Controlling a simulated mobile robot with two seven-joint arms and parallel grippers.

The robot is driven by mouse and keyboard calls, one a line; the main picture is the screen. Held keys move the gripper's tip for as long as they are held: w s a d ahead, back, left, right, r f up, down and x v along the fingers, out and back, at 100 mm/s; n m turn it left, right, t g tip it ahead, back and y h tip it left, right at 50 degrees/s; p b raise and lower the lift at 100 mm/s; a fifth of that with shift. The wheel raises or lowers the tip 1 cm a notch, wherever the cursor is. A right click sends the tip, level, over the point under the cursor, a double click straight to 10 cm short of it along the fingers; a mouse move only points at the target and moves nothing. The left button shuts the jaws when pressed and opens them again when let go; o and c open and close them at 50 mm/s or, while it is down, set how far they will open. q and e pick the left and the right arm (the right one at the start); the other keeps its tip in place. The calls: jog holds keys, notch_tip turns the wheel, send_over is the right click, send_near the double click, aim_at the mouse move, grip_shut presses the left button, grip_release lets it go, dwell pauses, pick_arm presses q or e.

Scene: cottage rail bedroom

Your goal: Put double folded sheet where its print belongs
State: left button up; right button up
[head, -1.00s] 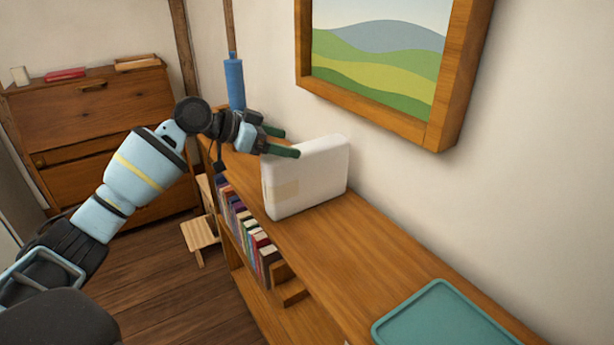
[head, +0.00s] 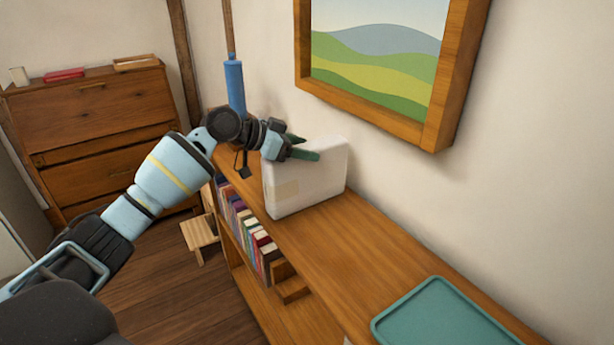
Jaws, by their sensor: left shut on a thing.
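The folded sheet (head: 315,186) is a thick white block standing upright on the top of the low wooden bookcase (head: 375,250), near the wall. A pale beige patch shows on its front face; I cannot read any print on it. My left gripper (head: 306,148) reaches in from the left. Its dark green fingers are at the sheet's upper edge, one in front and one behind, and are shut on it. The sheet still appears to rest on the bookcase top. My right gripper is not in view.
A teal tray (head: 440,325) lies at the near end of the bookcase top, with bare wood between. Books (head: 248,232) fill a shelf below. A framed landscape (head: 385,60) hangs above. A blue cylinder (head: 235,88) stands beyond my gripper. A wooden dresser (head: 95,130) and stool (head: 199,232) stand left.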

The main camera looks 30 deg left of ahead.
pick_arm(q)
grip_shut()
